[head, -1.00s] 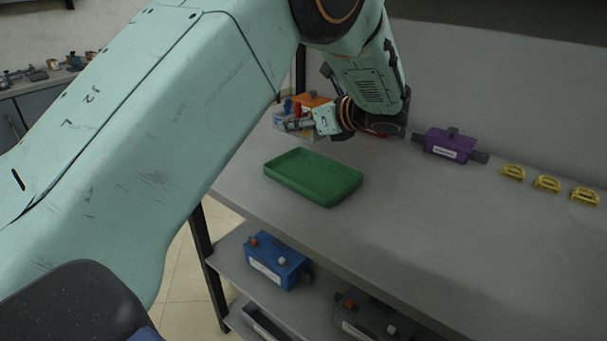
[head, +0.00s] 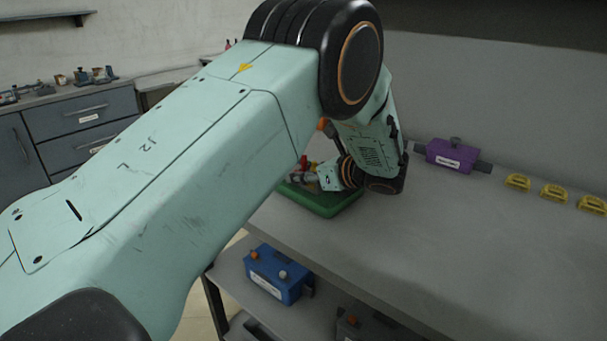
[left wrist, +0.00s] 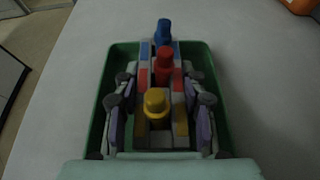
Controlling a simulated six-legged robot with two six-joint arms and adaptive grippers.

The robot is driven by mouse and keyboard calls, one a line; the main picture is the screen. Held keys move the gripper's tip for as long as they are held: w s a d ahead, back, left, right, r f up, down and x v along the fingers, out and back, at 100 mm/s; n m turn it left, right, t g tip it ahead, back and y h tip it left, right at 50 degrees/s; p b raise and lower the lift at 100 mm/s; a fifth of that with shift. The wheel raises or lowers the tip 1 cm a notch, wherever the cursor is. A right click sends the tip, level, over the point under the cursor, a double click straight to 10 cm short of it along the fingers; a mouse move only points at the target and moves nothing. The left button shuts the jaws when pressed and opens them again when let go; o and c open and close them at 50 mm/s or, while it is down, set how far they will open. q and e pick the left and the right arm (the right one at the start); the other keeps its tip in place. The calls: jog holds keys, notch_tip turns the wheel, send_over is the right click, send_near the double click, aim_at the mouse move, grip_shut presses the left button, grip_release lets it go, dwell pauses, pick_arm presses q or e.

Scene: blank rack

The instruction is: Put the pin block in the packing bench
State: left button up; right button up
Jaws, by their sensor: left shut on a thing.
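The pin block (left wrist: 163,80) is a pale block with red, blue and yellow patches and a blue, a red and a yellow pin in a row. My left gripper (left wrist: 161,104) is shut on it, one finger on each side. In the head view my left gripper (head: 305,177) is over the green tray (head: 327,207), and the arm hides much of both. In the left wrist view the block lies within the outline of the green tray (left wrist: 217,88). I cannot tell whether it touches the tray floor. My right gripper is not in view.
The grey bench top (head: 430,230) is clear right of the tray. A purple box (head: 452,156) and yellow handle-like pieces (head: 553,193) stand along its back. A blue box (head: 277,273) sits on the lower shelf. An orange thing (left wrist: 301,6) is at the wrist view's top right.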

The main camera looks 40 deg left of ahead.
pick_arm(q)
jog(key=shift+s+a, duration=0.1)
jog(key=shift+a, duration=0.15)
jog(key=o, duration=0.7)
jog(key=shift+o, duration=1.4)
jog(key=shift+d, duration=0.25)
jog(key=shift+o, duration=0.8)
jog(key=shift+a+f, duration=0.1)
jog(key=shift+a, duration=0.1)
